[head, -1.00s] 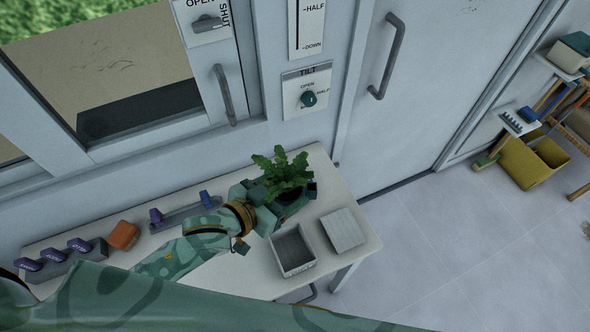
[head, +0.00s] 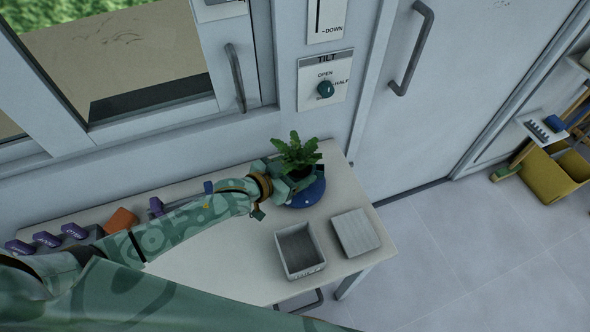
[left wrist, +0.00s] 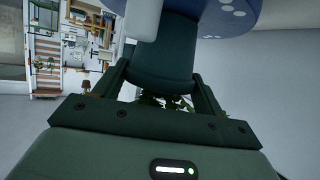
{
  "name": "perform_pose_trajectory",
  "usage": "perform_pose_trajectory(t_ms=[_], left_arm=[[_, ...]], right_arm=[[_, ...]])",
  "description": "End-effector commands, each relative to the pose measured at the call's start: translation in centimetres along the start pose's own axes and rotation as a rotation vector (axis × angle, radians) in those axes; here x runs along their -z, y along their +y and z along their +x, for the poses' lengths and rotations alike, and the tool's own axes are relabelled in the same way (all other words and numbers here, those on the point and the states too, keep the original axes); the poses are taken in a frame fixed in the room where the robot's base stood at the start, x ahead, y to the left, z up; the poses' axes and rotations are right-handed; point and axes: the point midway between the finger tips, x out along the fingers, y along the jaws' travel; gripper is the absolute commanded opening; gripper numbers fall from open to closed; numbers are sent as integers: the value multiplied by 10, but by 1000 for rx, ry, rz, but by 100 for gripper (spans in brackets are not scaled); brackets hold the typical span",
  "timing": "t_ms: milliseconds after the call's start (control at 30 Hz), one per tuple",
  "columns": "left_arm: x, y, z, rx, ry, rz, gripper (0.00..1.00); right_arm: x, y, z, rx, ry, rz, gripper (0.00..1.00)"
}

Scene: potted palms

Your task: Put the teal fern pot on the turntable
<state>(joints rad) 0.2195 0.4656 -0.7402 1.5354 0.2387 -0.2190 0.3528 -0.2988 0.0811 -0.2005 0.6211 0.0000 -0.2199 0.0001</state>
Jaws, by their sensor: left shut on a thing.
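The fern (head: 297,152) stands upright in its dark teal pot (head: 303,173), at the right part of the bench. My left gripper (head: 292,182) is shut on the teal fern pot. The blue turntable (head: 310,196) shows directly under and beside the pot. In the left wrist view the pot (left wrist: 160,65) sits between the two fingers, with the pale-spotted blue turntable (left wrist: 220,14) close at its base. I cannot tell whether the pot bears on the turntable or hangs just above it. My right gripper is not in view.
An open grey box (head: 299,251) and a flat grey slab (head: 356,233) lie in front on the white bench (head: 215,270). An orange block (head: 121,220) and purple-handled items (head: 47,239) are at left. A tilt knob (head: 325,89) is on the wall behind.

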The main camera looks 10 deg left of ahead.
Motion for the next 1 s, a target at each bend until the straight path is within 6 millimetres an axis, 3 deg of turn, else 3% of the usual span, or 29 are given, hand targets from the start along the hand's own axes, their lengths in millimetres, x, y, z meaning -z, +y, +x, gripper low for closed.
perform_pose_trajectory(t_ms=[233, 267, 300, 333, 667, 767, 1000], left_arm=[[-2, 0, 1, 0, 1, 0, 45], [-2, 0, 1, 0, 1, 0, 79], [-1, 0, 0, 0, 1, 0, 90], [-1, 0, 0, 0, 1, 0, 92], [2, 0, -2, 1, 0, 1, 92], [2, 0, -17, 1, -1, 0, 92], [3, 0, -74, 1, -1, 1, 92]], right_arm=[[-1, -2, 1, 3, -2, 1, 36], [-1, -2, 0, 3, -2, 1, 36], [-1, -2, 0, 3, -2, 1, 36], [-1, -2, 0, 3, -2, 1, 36], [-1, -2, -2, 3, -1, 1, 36], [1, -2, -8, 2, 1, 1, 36], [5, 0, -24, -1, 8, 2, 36]])
